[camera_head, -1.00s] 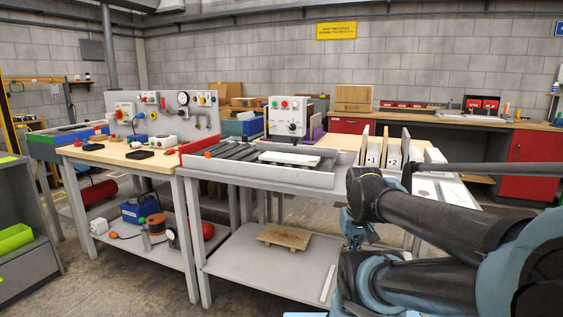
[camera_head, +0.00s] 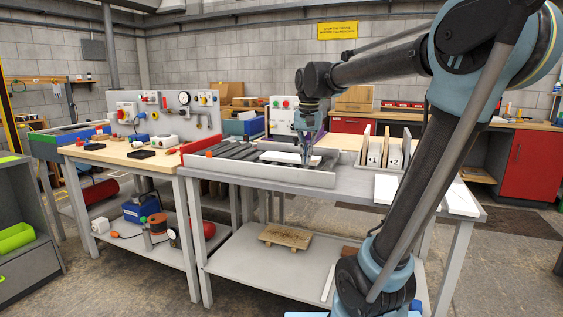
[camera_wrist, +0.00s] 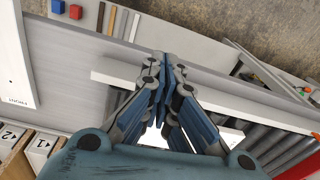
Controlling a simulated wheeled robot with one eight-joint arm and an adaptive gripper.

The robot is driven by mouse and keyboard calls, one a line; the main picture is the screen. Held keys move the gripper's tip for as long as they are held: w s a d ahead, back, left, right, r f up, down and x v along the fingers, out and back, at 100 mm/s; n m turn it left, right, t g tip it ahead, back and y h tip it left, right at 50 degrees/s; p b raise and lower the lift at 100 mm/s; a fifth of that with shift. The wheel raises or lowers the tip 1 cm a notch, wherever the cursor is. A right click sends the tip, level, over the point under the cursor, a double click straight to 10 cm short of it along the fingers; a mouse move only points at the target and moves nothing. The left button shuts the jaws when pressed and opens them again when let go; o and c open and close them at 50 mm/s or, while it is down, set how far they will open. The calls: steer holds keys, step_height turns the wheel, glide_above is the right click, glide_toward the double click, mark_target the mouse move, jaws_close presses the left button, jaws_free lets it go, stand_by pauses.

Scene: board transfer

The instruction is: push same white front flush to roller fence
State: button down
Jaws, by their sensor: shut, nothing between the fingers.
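The white front (camera_head: 278,157) lies flat on the roller bed, behind the pale roller fence (camera_head: 250,173). In the wrist view, bright white parts of it (camera_wrist: 152,137) show between and beside my fingers, and the rest is hidden by my gripper. The fence (camera_wrist: 240,104) runs across the wrist view as a pale strip. My gripper (camera_head: 305,162) is shut and empty, pointing down at the right part of the front. In the wrist view my fingertips (camera_wrist: 163,70) overlap the fence. I cannot tell whether they touch the front or the fence.
Dark rollers (camera_head: 235,151) lie left of the front. A rack (camera_head: 384,156) with slots marked 1 and 2 stands to the right. White panels lie on the bench (camera_head: 330,187) near its right end. A control box (camera_head: 283,112) stands behind the rollers.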

mark_target(287, 156)
steer(key=w+a+r+m, duration=0.1)
steer(key=w+a+r, duration=0.4)
steer(key=w+a, duration=0.4)
steer(key=shift+g, duration=0.3)
steer(key=f, duration=0.3)
steer(key=s+f, duration=0.1)
steer(key=f, duration=0.2)
steer(key=a+f, duration=0.1)
steer(key=f, duration=0.2)
steer(key=shift+s, duration=0.2)
steer(key=shift+w+d+f, duration=0.25)
steer(key=shift+w, duration=0.4)
steer(key=shift+w+d+f, duration=0.25)
steer(key=shift+w, duration=0.35)
steer(key=shift+w+d, duration=0.2)
steer(key=shift+w, duration=0.4)
steer(key=w, duration=0.2)
steer(key=w+d, duration=0.2)
steer(key=w, duration=0.1)
steer(key=shift+w, duration=0.3)
steer(key=shift+s, duration=0.1)
